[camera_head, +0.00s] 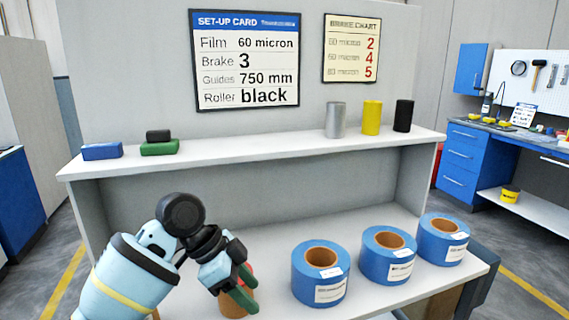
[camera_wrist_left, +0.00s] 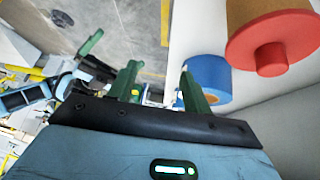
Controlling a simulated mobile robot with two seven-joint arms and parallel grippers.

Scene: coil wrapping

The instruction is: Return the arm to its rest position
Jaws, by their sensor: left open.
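My left arm comes in from the lower left of the head view. Its gripper (camera_head: 246,288) with green fingers is over the lower shelf, left of the blue rolls. In the left wrist view the left gripper (camera_wrist_left: 160,72) is open, with nothing between its fingers. A brown cylinder with a red end piece (camera_wrist_left: 275,40) stands beside the fingers at the upper right of that view. In the head view the brown cylinder (camera_head: 236,308) is mostly hidden behind the gripper. I cannot tell whether they touch.
Three blue film rolls (camera_head: 320,272) (camera_head: 388,255) (camera_head: 442,240) stand on the lower shelf. The upper shelf (camera_head: 250,150) holds blue, green and black blocks and grey, yellow and black cylinders. A set-up card (camera_head: 246,60) and brake chart (camera_head: 351,48) hang above. A blue workbench (camera_head: 462,160) stands at right.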

